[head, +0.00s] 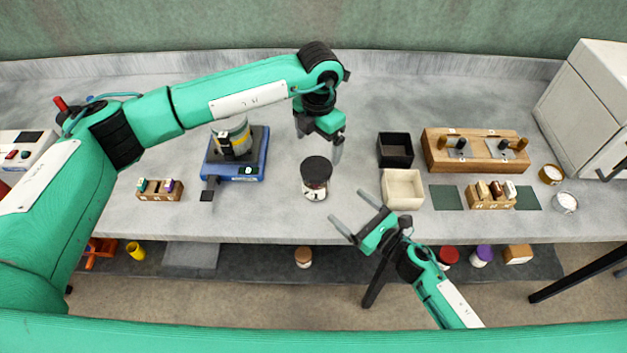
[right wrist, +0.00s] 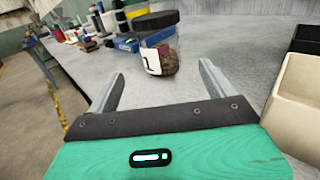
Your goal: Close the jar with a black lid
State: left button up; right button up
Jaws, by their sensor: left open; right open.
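The jar (head: 314,192) stands upright on the grey bench, with brown contents and a pale label; it also shows in the right wrist view (right wrist: 160,62). My left gripper (head: 318,141) is open and empty, above and just behind the jar. My right gripper (head: 348,209) is open and empty, to the jar's lower right. Its fingers point towards the jar without touching it.
A blue device (head: 247,168) carrying a canister stands left of the jar. A black box (head: 395,150) and a cream box (head: 403,189) stand to the right. A wooden rack (head: 476,151) is further right. The bench around the jar is clear. The front edge is near my right gripper.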

aim_at(313, 177)
pick_arm(q)
jog(key=shift+w+a+f, duration=0.1)
jog(key=shift+w+a, duration=0.1)
jog(key=shift+a, duration=0.05)
pick_arm(e)
jog(key=shift+w+a, duration=0.5)
pick_arm(q)
jog(key=shift+d, duration=0.1)
pick_arm(e)
jog(key=x, duration=1.2)
jog(key=shift+w+a+f, duration=0.1)
jog(key=shift+w+a, duration=0.15)
jog(key=shift+w, duration=0.05)
pick_arm(q)
jog(key=shift+s, duration=0.1)
